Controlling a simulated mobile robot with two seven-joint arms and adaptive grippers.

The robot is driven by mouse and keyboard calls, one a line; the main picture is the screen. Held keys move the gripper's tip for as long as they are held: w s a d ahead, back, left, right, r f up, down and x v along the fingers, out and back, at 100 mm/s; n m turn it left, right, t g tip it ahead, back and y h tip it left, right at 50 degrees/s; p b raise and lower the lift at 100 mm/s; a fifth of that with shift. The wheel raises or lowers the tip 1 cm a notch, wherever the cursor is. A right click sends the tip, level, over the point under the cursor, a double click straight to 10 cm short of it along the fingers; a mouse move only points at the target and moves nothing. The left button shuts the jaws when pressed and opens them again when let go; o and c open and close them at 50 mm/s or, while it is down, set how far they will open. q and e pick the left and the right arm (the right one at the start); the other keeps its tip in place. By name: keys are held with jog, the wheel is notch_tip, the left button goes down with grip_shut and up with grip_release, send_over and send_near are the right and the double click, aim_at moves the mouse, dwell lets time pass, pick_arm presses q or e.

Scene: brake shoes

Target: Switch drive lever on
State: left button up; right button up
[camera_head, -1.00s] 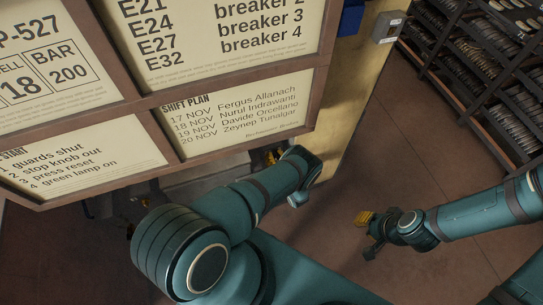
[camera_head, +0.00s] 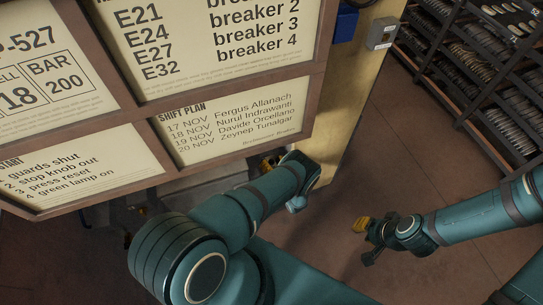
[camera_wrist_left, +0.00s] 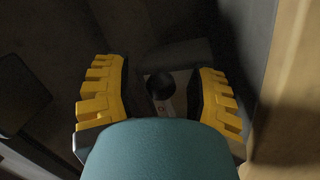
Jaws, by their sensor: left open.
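A dark round knob (camera_wrist_left: 160,87), which looks like the ball end of a lever, shows in the left wrist view. It stands before a pale plate (camera_wrist_left: 166,108) with a small red mark. My left gripper (camera_wrist_left: 158,92) is open, its yellow fingers to the left and right of the knob, with gaps showing on both sides. How far the knob is in depth is unclear. In the head view, my left gripper is mostly hidden behind its arm, below the sign board. My right gripper (camera_head: 363,236) hangs over bare floor; its finger opening is unclear.
A large framed sign board (camera_head: 160,95) hides most of the machine. A pale yellow post (camera_head: 355,110) bears a grey box (camera_head: 381,33) and stands close to my left wrist. Racks of brake shoes (camera_head: 480,75) stand at the back right. The floor between is clear.

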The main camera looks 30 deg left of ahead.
pick_arm(q)
notch_tip(320, 180, up, 10)
jog(key=shift+f, duration=0.1)
dwell(0.4)
jog(key=shift+o, duration=0.2)
